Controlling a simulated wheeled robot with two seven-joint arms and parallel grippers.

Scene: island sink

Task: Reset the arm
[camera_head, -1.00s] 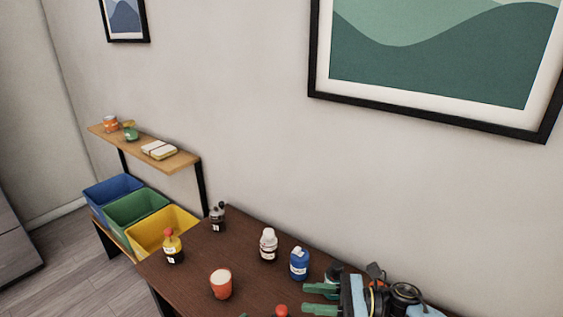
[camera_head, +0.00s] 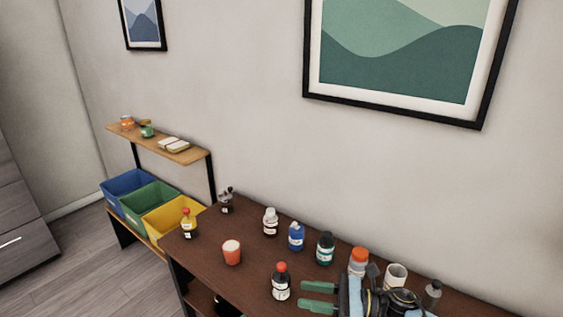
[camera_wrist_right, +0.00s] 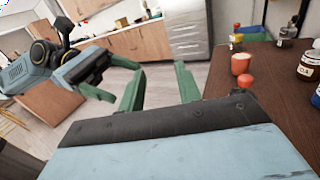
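My right gripper (camera_head: 303,296) is at the lower right of the head view, above the dark table, its two green fingers apart and pointing left. In the right wrist view the right gripper (camera_wrist_right: 160,72) also shows its fingers spread with nothing between them. My left gripper (camera_wrist_right: 125,81) shows at the left of the right wrist view, its green fingers apart and empty. The left arm is not in the head view.
A yellow bin (camera_head: 172,219) stands beyond the left end.

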